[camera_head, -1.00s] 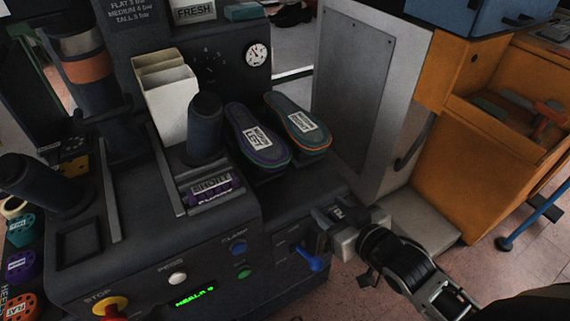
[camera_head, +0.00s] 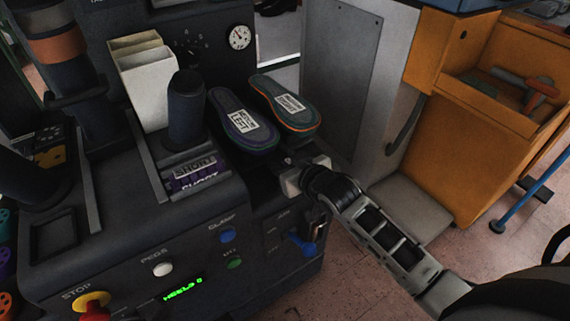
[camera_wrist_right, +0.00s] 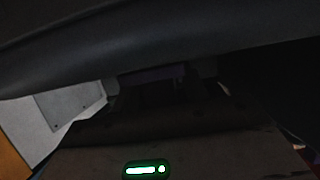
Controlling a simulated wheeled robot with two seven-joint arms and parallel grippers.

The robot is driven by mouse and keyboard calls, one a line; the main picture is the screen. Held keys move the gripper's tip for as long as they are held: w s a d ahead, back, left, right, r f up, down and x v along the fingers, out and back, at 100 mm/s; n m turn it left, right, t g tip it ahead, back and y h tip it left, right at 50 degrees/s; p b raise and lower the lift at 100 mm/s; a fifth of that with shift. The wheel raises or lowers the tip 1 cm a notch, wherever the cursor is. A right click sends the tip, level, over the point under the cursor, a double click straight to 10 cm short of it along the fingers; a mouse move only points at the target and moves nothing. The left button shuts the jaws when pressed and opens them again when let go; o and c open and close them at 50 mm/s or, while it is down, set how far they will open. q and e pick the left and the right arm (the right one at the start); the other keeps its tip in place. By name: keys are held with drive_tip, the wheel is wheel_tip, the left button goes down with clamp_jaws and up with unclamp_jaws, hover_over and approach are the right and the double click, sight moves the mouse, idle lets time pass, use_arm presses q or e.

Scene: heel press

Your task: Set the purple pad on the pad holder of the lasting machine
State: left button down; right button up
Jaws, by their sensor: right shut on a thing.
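My right gripper (camera_head: 292,182) is beside the front toe ends of two soled shoes on the lasting machine (camera_head: 125,235). Its fingers reach in below the soles, where it is dark. It is shut on a small dark thing, and in the right wrist view a dim purplish patch, likely the purple pad (camera_wrist_right: 155,74), shows between the fingers. Most of it is hidden in shadow. A large dark curved surface spans the top of that view. I cannot clearly pick out the pad holder; the area under the soles is hidden. My left gripper is not in view.
The purple-edged sole (camera_head: 240,140) and the orange-edged sole (camera_head: 295,118) lie close above my right gripper. A purple SHORT block (camera_head: 195,180) sits before a dark post (camera_head: 186,110). A blue lever (camera_head: 302,243) is below. A grey cabinet (camera_head: 343,70) stands behind.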

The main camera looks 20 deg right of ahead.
drive_tip(key=shift+f, duration=0.15)
drive_tip(key=o, duration=1.1)
drive_tip(key=shift+c, duration=0.2)
